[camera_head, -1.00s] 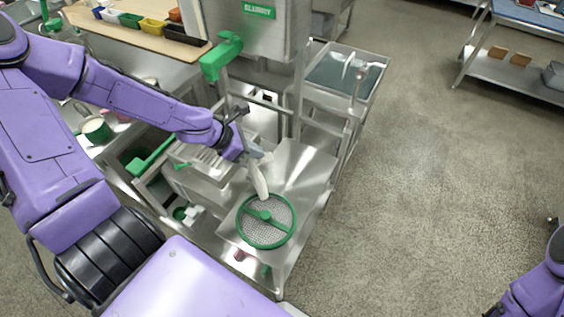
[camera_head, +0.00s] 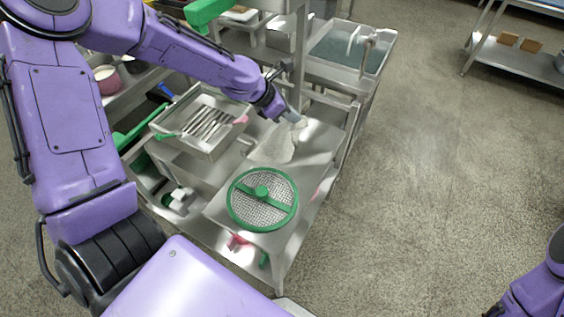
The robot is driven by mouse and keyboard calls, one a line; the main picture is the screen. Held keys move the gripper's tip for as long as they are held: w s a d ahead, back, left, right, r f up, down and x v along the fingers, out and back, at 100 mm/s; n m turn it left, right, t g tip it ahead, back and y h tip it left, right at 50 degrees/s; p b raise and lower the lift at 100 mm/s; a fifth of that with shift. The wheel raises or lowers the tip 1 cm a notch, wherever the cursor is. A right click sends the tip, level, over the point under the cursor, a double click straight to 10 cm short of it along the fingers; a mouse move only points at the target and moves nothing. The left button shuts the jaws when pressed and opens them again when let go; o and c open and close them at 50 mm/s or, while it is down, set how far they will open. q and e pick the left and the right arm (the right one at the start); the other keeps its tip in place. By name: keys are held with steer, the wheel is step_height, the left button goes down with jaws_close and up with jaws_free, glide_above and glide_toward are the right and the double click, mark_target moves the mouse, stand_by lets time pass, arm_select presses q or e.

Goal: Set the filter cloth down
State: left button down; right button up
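The off-white filter cloth (camera_head: 275,146) is at the back part of the steel bench top (camera_head: 315,150). Its upper end is at my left gripper (camera_head: 297,118). The cloth widens below the fingers, and its lower part seems to lie on the steel. My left gripper looks shut on the cloth's upper end; the fingertips are small and partly hidden. Only part of my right arm shows at the lower right edge, and its gripper is out of view.
A round green-rimmed mesh screen (camera_head: 262,199) lies on the front of the bench top, close to the cloth. A steel tray with slats (camera_head: 205,122) stands to the left. A sink (camera_head: 347,48) is behind. Open floor lies to the right.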

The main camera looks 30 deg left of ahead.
arm_select(q)
steer(key=f, duration=0.1)
steer(key=w+f, duration=0.1)
steer(key=f, duration=0.2)
steer(key=shift+w+d, duration=0.15)
steer(key=shift+d, duration=0.1)
steer(key=shift+f, duration=0.4)
steer(key=c, duration=0.6)
jaws_free()
steer(key=shift+c, duration=0.2)
steer(key=v, duration=1)
steer(key=shift+r+p, duration=0.25)
steer(key=shift+p, duration=0.15)
steer(key=shift+a, duration=0.15)
